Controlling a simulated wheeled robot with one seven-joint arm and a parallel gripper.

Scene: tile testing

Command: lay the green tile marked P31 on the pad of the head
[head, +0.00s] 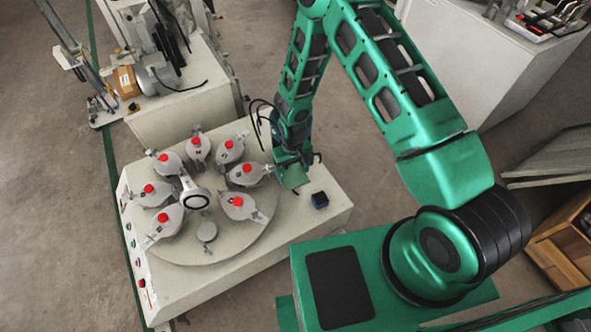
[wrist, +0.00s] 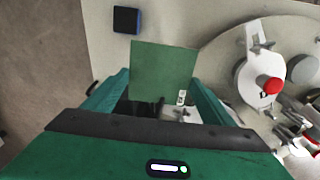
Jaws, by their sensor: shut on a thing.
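My gripper (head: 290,162) is shut on a flat green tile (head: 294,179), held over the near right part of the bench, right of the turntable. In the wrist view the tile (wrist: 163,68) sticks out past the fingers of my gripper (wrist: 157,97). A small white label shows at its lower right corner; its text is too small to read. Several closed grey heads with red knobs ring the turntable (head: 178,248). One head (head: 187,184) is tilted up, its ringed round face showing. A bare grey round pad (head: 207,232) lies in front of it.
A small dark blue block (head: 319,200) stands on the bench (head: 285,235) close to the tile, also in the wrist view (wrist: 126,20). A grey machine (head: 180,105) stands behind the turntable.

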